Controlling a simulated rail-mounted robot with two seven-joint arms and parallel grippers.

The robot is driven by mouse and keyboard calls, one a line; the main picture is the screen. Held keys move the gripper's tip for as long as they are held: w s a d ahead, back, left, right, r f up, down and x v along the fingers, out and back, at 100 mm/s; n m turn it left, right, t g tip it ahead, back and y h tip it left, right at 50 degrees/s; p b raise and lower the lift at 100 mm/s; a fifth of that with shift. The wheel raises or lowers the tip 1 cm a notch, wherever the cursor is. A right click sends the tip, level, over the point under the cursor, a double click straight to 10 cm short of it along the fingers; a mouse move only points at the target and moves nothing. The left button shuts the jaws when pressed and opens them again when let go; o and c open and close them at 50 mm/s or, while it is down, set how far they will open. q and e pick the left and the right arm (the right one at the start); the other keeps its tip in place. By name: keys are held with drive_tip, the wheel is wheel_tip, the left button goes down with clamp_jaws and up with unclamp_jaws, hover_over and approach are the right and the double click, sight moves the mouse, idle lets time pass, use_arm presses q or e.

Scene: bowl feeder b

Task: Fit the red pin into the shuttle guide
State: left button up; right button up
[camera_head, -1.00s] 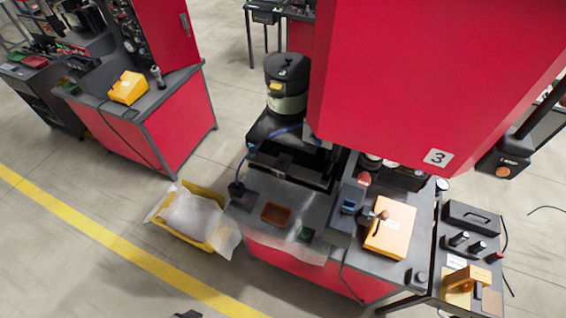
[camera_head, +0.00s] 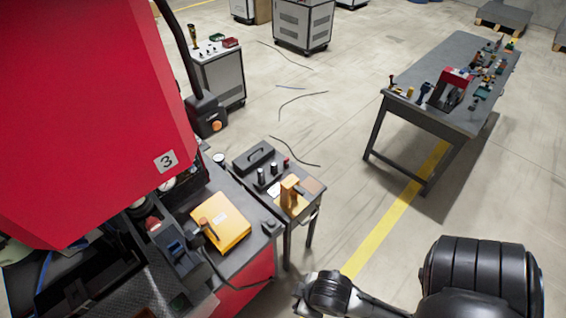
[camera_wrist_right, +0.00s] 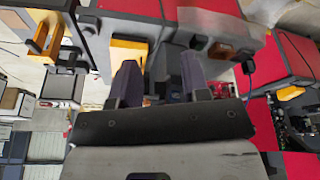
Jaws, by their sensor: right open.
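I cannot make out the red pin or the shuttle guide for certain in either view. My right arm reaches in at the lower right of the head view, in front of the small side table; its fingertips cannot be made out there. In the right wrist view my right gripper (camera_wrist_right: 160,82) is open, with its two dark fingers apart and nothing visible held between them. The workbench, with a yellow box, lies beyond the fingers. My left gripper is in neither view.
The workbench carries a yellow-orange box (camera_head: 221,222) beside the large red cabinet (camera_head: 90,110). A small side table holds a black case (camera_head: 254,157) and an orange-tan handled block (camera_head: 292,195). A long grey table (camera_head: 440,75) with small parts stands far right. Open floor lies between.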

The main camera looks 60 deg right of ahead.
drive_tip(key=shift+d, duration=0.1)
idle(0.4)
drive_tip(key=o, duration=0.4)
drive_tip(key=shift+o, duration=0.2)
